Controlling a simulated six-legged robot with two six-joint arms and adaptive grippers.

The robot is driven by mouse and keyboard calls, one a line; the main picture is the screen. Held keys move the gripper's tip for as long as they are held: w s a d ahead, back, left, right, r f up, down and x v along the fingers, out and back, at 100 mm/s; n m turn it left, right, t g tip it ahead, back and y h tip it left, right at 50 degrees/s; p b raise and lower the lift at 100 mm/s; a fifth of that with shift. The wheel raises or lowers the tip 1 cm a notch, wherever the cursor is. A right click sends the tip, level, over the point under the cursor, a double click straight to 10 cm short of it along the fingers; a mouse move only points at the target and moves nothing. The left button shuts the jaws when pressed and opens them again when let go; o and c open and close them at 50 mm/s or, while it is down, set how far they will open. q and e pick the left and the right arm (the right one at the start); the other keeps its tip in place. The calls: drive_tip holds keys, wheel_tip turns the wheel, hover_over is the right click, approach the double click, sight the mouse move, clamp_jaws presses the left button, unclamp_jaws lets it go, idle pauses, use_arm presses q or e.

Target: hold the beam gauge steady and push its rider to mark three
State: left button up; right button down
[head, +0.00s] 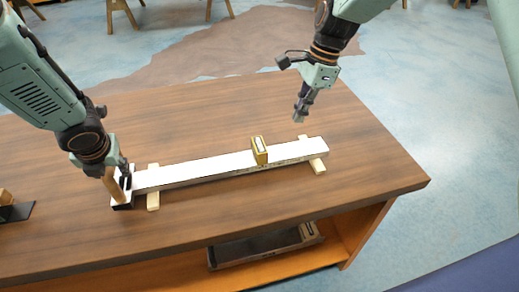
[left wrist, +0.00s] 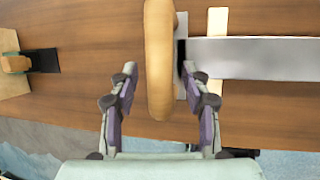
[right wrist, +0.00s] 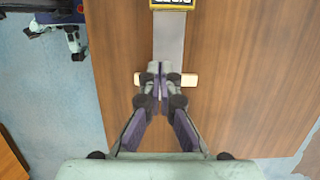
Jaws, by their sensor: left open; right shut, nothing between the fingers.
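The beam gauge, a long pale bar (head: 205,169), lies on the brown table. Its left end has a dark end plate and an upright wooden handle (head: 112,186). The yellow rider (head: 260,150) sits around the bar, right of its middle; the marks are too small to read. My left gripper (head: 123,176) is at the handle; in the left wrist view its spread fingers (left wrist: 159,78) stand either side of the handle (left wrist: 159,45), with gaps showing. My right gripper (head: 299,117) is shut and empty, above the table near the bar's right end. The rider (right wrist: 172,4) shows at the right wrist view's top edge.
Wooden strips (head: 153,190) and (head: 316,162) lie under the bar near its two ends. A small wooden piece on a dark plate (head: 14,212) is at the table's left. A tray (head: 262,247) lies on the shelf below. The table right of the bar is clear.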

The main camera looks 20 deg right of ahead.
idle(0.3)
use_arm(q)
drive_tip(key=v, duration=0.7)
drive_tip(key=shift+r, duration=0.2)
idle(0.3)
drive_tip(key=shift+s, duration=0.1)
